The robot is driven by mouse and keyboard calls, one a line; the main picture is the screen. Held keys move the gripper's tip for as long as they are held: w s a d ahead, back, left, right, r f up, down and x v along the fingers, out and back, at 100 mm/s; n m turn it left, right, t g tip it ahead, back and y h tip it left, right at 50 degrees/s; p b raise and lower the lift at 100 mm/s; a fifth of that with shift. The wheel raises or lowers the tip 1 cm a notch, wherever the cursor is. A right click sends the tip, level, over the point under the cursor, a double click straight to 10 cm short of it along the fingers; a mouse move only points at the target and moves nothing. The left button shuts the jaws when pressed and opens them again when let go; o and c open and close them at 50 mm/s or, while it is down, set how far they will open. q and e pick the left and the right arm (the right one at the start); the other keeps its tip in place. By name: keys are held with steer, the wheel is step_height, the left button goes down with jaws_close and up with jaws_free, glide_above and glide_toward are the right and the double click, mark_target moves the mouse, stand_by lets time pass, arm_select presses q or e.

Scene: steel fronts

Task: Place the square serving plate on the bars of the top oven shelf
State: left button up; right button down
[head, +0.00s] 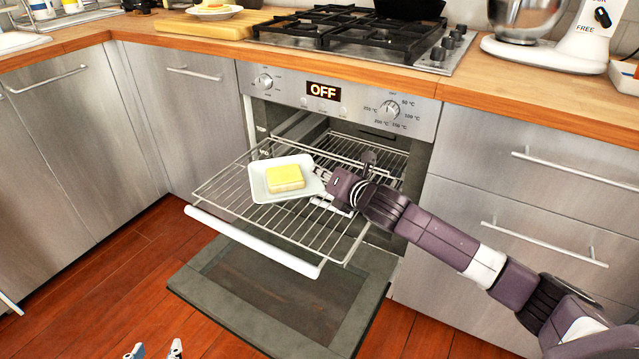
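A white square serving plate (258,190) bearing a yellow-topped block of food (285,178) is over the bars of the pulled-out oven shelf (290,222). It looks level; whether it rests on the bars or hovers just above them I cannot tell. My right gripper (322,190) comes in from the right and is at the plate's right edge, covering part of it. Its fingers are partly hidden, so their grip on the plate is unclear. My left gripper (154,350) shows only its fingertips at the bottom edge, apart and empty, above the floor.
The oven door (275,300) hangs open low in front, below the shelf. More wire rack (370,155) shows inside the oven. The hob (355,35), a cutting board (205,25) with another plate of food (213,11), and a mixer (560,35) stand on the counter above.

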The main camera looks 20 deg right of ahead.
step_height(320, 180, down, 3)
steer(key=shift+r+b, duration=0.15)
steer(key=shift+b, duration=0.35)
arm_select(q)
steer(key=w+d+r+t+h, duration=0.1)
steer(key=w+r+t, duration=0.1)
steer(key=r, duration=0.3)
steer(key=shift+w+d+r+t, duration=0.3)
steer(key=shift+w+t, duration=0.1)
steer(key=shift+w, duration=0.1)
arm_select(e)
steer(key=c, duration=2.4)
jaws_free()
steer(key=shift+f, duration=0.2)
steer(key=shift+s, duration=0.1)
steer(key=shift+s+d, duration=0.1)
steer(key=shift+s, duration=0.1)
steer(key=p+v, duration=0.2)
steer(key=v, duration=0.8)
steer(key=shift+w, duration=0.1)
arm_select(q)
steer(key=s+a+f+g+y, duration=0.2)
steer(key=s+f+g, duration=0.4)
steer(key=s+f, duration=0.3)
steer(key=shift+a+f+g+p, duration=0.3)
steer(key=shift+a+f, duration=0.6)
steer(key=shift+f, duration=0.05)
arm_select(e)
steer(key=shift+v, duration=0.8)
